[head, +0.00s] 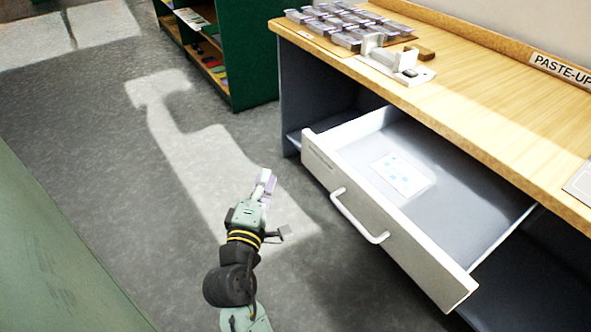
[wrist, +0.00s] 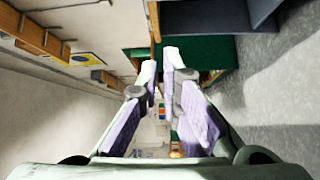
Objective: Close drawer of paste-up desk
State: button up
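The paste-up desk (head: 540,120) has a light wood top and a dark grey-blue body. Its drawer (head: 415,235) is pulled well out, with a pale front and a white bar handle (head: 357,216). A white sheet with blue marks (head: 399,174) lies inside the drawer. My gripper (head: 266,182) is left of the drawer front, over the floor, apart from the handle. In the wrist view my gripper (wrist: 160,65) has its two purple-padded fingers apart, with nothing between them. I cannot make out the drawer in the wrist view.
Several small clear-and-purple blocks (head: 345,22) and a white device (head: 397,66) stand on the desktop. A green shelf unit (head: 245,50) stands behind, left of the desk. A green surface (head: 50,260) fills the lower left. Grey floor (head: 130,180) lies clear between.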

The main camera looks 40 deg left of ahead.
jog(key=shift+s+d+f+h, duration=0.2)
jog(key=shift+d+f+h, duration=0.1)
jog(key=shift+d+f, duration=0.35)
grip_shut()
jog(key=w+d+p+x, duration=0.1)
jog(key=d+p+x, duration=0.1)
jog(key=x, duration=1)
jog(key=shift+w+f+p, duration=0.3)
jog(key=shift+w+p, duration=0.2)
jog(key=shift+p, duration=0.2)
jog(key=shift+d, duration=0.1)
